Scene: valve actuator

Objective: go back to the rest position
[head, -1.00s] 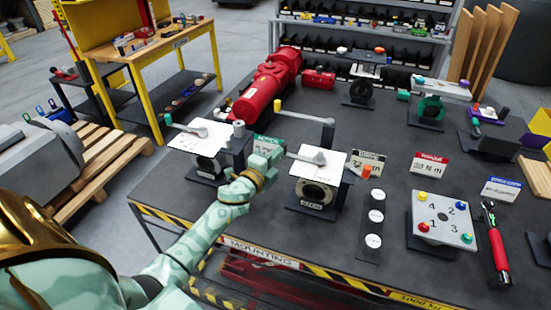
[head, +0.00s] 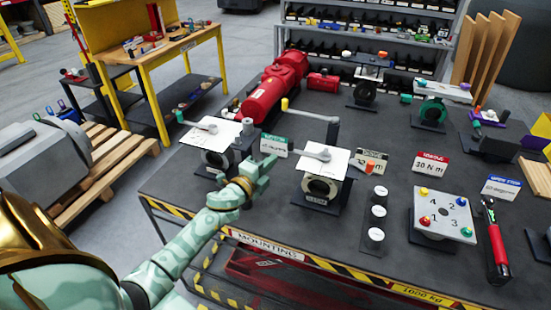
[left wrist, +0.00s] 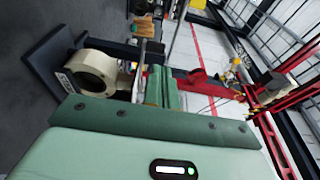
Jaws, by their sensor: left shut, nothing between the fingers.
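My left gripper (head: 262,172) is shut and empty above the table's front left part. It is between two valve units and apart from both as far as I can see. Its shut green fingers (left wrist: 163,88) also show in the left wrist view. The right valve unit (head: 320,187) has a white top plate with a grey lever. The left valve unit (head: 215,160) has a similar plate and lever, and my gripper is to its right. A cream round valve body (left wrist: 92,68) lies left of the fingers in the left wrist view. My right gripper is not in view.
The dark table (head: 395,270) has a striped front edge. A red cylinder (head: 275,88) lies at the back. Small round pads (head: 376,213), a numbered plate (head: 442,213) and a red-handled wrench (head: 497,250) are at the right. A wooden pallet (head: 105,165) stands on the floor at left.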

